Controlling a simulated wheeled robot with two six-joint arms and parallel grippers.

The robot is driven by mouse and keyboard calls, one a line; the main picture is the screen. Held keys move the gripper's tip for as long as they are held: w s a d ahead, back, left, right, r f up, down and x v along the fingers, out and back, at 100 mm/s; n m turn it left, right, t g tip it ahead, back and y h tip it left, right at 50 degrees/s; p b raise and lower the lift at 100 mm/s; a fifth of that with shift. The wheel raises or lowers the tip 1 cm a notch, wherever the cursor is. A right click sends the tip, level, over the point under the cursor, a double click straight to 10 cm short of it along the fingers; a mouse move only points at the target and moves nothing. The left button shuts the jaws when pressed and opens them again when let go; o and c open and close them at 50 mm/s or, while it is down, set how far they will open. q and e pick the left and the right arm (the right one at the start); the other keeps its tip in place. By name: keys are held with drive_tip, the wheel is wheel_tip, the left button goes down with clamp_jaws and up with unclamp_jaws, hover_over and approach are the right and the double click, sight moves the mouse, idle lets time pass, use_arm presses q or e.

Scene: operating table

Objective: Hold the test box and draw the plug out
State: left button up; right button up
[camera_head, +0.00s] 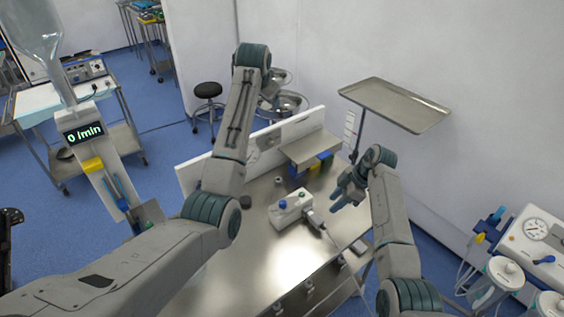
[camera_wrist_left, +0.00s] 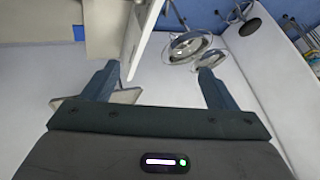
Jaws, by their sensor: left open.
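My left gripper (camera_wrist_left: 160,68) is open and empty in the left wrist view, away from the box. I cannot make out its fingers in the head view.
A raised steel shelf (camera_head: 311,147) with blue and yellow items beneath stands at the table's back. A white panel (camera_head: 188,177) runs along that edge. A steel tray (camera_head: 396,104) on a pole stands behind right. The table front is mostly clear.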

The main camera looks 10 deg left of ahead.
use_arm(q)
drive_tip(key=s+d+f+m+g, duration=0.1)
drive_tip(key=s+d+f+g, duration=0.15)
drive_tip(key=f, duration=0.45)
drive_tip(key=s+d+f+g, duration=0.2)
drive_tip(key=s+f, duration=0.2)
drive_tip(key=f, duration=0.3)
drive_tip(key=m+g, duration=0.1)
drive_tip(key=g, duration=0.2)
approach(282, 212)
drive_tip(key=shift+w+a+f+h, duration=0.25)
drive_tip(key=shift+w+f, duration=0.15)
drive_tip(key=shift+w, duration=0.1)
drive_tip(key=shift+w+a+f+h, duration=0.15)
drive_tip(key=shift+w+a+f, duration=0.15)
drive_tip(key=shift+w+f, duration=0.2)
wheel_tip(282, 212, down, 11)
drive_tip(key=shift+r, duration=0.1)
